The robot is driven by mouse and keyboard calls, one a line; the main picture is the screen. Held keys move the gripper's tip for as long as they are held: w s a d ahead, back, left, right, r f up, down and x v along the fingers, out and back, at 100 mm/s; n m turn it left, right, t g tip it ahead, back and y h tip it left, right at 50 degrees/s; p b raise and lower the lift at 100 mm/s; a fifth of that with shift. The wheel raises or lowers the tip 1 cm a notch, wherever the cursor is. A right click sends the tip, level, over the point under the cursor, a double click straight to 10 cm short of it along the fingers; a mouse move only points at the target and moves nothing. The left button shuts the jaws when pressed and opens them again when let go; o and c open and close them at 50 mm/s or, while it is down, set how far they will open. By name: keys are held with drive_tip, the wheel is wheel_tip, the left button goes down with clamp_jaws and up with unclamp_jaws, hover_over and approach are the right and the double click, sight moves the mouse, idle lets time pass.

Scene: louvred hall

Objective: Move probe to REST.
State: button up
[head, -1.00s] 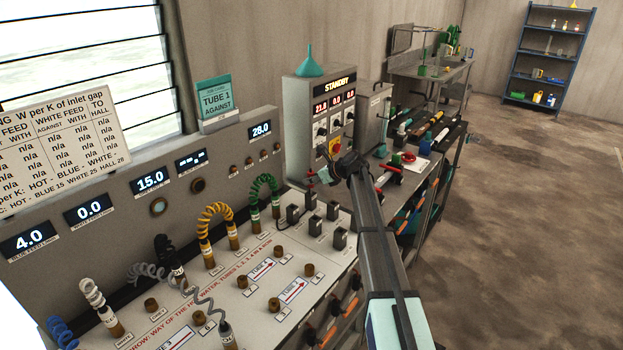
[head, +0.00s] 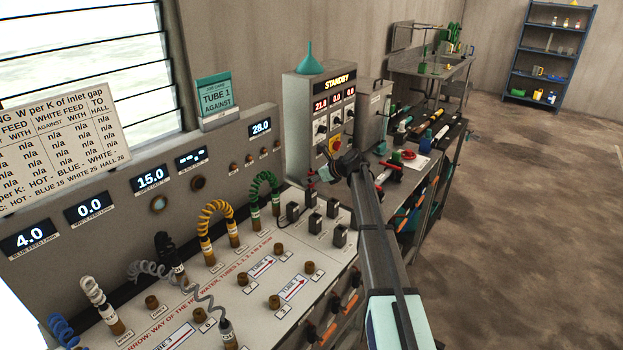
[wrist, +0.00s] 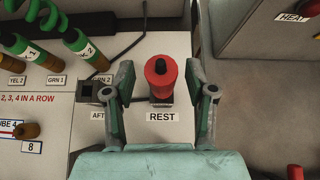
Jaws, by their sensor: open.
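The probe, a red cylinder with a black top (wrist: 161,75), stands at the REST label (wrist: 163,117) in the wrist view, apparently upright in a dark seat that it mostly hides. My gripper (wrist: 160,95) is open, with one green-padded finger on each side of the probe and a visible gap on both sides. In the head view my gripper (head: 322,176) is at the far right end of the bench panel, in front of the control cabinet; the probe is hard to make out there.
An empty dark seat (wrist: 91,91) is left of the probe, with a black cable behind. Green coiled-hose plugs (wrist: 75,42) stand farther left. The STANDBY cabinet (head: 308,128) rises behind my gripper. Brown pegs (head: 274,301) and black seats (head: 340,235) dot the panel.

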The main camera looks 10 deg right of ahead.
wheel_tip(320, 180, up, 6)
drive_tip(key=s+d+p, duration=0.2)
drive_tip(key=p, duration=0.2)
drive_tip(key=shift+s+d, duration=0.1)
drive_tip(key=shift+s, duration=0.05)
